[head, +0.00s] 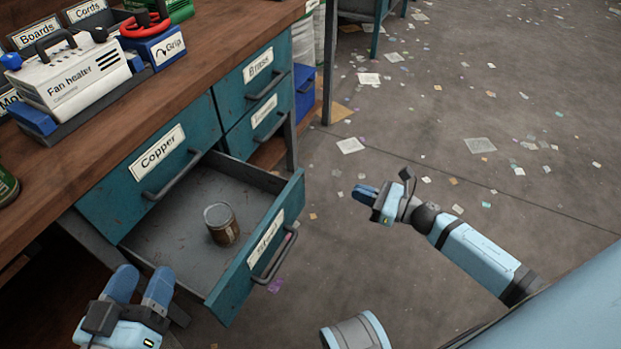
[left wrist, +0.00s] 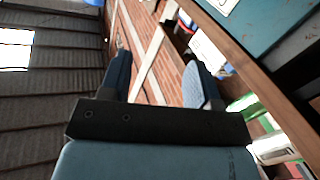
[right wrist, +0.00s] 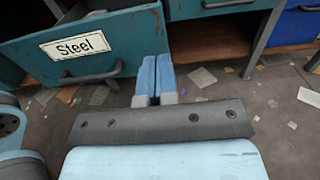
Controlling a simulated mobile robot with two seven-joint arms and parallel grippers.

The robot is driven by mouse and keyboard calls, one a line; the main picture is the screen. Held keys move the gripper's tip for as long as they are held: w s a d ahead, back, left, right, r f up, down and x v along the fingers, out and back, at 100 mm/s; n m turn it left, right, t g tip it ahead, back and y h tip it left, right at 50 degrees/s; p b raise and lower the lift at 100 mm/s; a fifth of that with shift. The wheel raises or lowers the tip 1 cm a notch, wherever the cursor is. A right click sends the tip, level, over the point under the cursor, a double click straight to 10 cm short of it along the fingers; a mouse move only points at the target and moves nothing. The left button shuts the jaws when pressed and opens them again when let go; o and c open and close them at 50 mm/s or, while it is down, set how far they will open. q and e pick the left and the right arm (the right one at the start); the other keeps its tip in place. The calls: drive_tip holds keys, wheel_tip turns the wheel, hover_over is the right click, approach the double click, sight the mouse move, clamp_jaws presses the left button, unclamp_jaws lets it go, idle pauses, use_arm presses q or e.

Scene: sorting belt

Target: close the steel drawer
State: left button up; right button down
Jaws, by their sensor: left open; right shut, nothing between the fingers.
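The steel drawer (head: 262,243) is pulled out below the Copper drawer (head: 150,170) in the head view, with a can (head: 222,224) standing inside it. Its dark bar handle (head: 275,256) is on the front face. The drawer front, labelled Steel (right wrist: 77,46), also shows in the right wrist view. My right gripper (head: 364,193) is shut and empty, to the right of the drawer front and apart from it. My left gripper (head: 140,285) is open and empty, at the lower left near the drawer's side; its fingers (left wrist: 160,80) show apart in the left wrist view.
A blue bin (head: 305,92) stands beyond. The floor (head: 430,120) at right is open, strewn with paper scraps.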

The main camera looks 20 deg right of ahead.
drive_tip(key=b, duration=0.2)
approach(304, 172)
drive_tip(key=w, duration=0.2)
drive_tip(key=x, duration=0.4)
drive_tip(key=shift+s+a+f, duration=0.1)
drive_tip(key=shift+s+a, duration=0.1)
drive_tip(key=shift+a, duration=0.3)
use_arm(q)
drive_tip(key=shift+w+a+f+m+b, duration=0.2)
drive_tip(key=shift+w+f+m+b, duration=0.2)
drive_tip(key=shift+f+m, duration=0.35)
use_arm(e)
drive_tip(key=shift+x, duration=0.85)
use_arm(q)
drive_tip(key=shift+f, duration=0.1)
